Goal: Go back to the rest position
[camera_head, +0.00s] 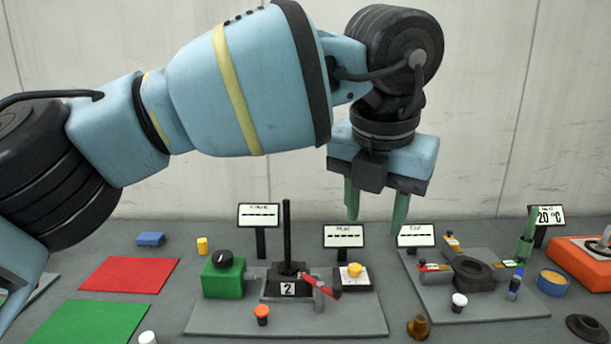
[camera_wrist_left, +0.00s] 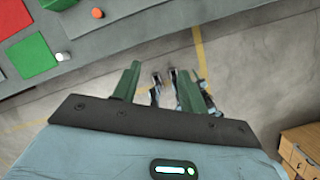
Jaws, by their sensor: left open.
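My left gripper (camera_head: 373,212) hangs above the back of the bench in the head view, its two green fingers apart and pointing down. Nothing is between them, and it touches nothing on the bench. In the left wrist view the left gripper (camera_wrist_left: 158,90) is also open, with the grey floor behind its fingers. My left arm crosses the upper part of the head view from the left. My right gripper does not show in either view.
Below stand a grey plate (camera_head: 230,318) with a green block (camera_head: 222,278) and black post (camera_head: 287,230), and a second plate (camera_head: 500,305) with a black ring (camera_head: 472,272). Small signs stand behind. Red (camera_head: 125,274) and green (camera_head: 85,322) mats lie left.

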